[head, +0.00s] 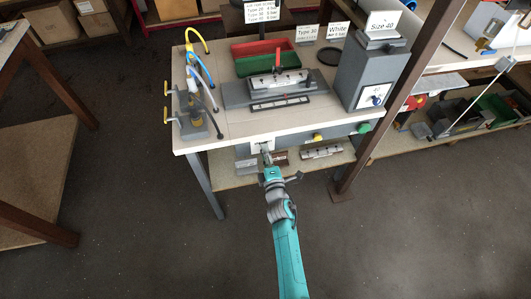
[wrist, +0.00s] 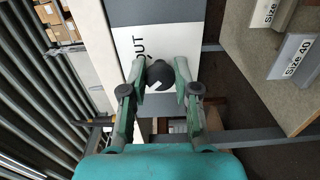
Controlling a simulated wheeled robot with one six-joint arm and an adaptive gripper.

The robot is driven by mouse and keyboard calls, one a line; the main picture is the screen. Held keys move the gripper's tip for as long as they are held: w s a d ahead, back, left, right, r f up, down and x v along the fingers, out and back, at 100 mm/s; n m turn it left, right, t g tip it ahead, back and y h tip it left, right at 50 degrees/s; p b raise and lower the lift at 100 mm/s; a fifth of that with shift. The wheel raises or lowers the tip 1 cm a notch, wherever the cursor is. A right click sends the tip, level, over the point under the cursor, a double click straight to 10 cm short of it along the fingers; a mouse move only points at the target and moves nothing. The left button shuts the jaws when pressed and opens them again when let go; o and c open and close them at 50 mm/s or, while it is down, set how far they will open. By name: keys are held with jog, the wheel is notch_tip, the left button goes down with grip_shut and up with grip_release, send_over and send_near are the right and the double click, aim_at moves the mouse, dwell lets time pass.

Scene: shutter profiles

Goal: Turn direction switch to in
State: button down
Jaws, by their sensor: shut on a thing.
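The direction switch is a round black knob (wrist: 159,78) on a white plate (wrist: 172,30) in the wrist view. A white mark shows on the knob. The word "OUT" (wrist: 138,46) is printed beside it; other lettering is mostly hidden by the fingers. My gripper (wrist: 158,70) has its two fingers closed on the sides of the knob. In the head view my gripper (head: 266,156) reaches the front panel of the workbench (head: 340,130) at its left part, and it hides the knob there.
A yellow button (head: 318,137) and a green button (head: 363,128) sit on the same panel to the right. A lower shelf (head: 225,180) with profiles lies beneath. A bench leg (head: 203,187) stands left of my arm. The floor in front is clear.

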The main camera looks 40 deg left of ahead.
jog(key=shift+n, duration=0.3)
jog(key=c, duration=0.9)
grip_release()
jog(key=shift+o, duration=0.2)
jog(key=shift+s+d, duration=0.1)
jog(key=v, duration=1.1)
jog(key=shift+s+d, duration=0.25)
jog(key=shift+d, duration=0.05)
